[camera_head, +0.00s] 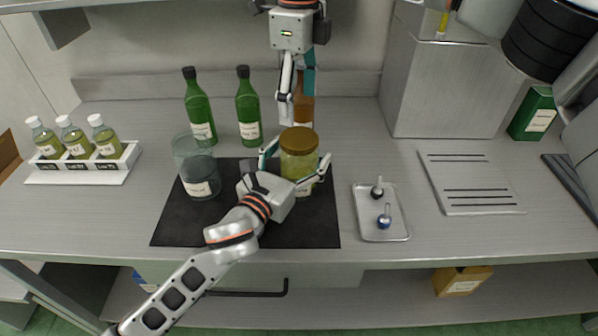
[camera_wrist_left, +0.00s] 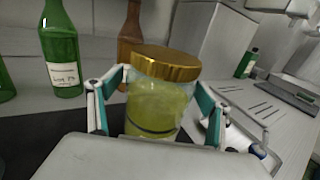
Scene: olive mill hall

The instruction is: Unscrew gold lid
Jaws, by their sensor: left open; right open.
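The gold lid (camera_head: 299,140) sits on a glass jar (camera_head: 298,165) of yellow-green contents, standing upright at the right side of the dark mat (camera_head: 283,232). The lid also shows in the left wrist view (camera_wrist_left: 165,64). My left gripper (camera_head: 297,164) is open, with one finger on each side of the jar below the lid; I cannot tell whether the fingers touch the glass. My right gripper (camera_head: 297,92) is open and points down from above, near the lid and in front of a brown bottle (camera_head: 304,112), which it partly hides.
An empty-looking glass jar (camera_head: 200,178) stands left on the mat. Two green bottles (camera_head: 199,112) stand behind. A rack of small bottles (camera_head: 80,163) is at left. A small tray (camera_head: 381,226) with two stoppers lies at right, before a grooved metal plate (camera_head: 470,182) and steel box (camera_head: 440,90).

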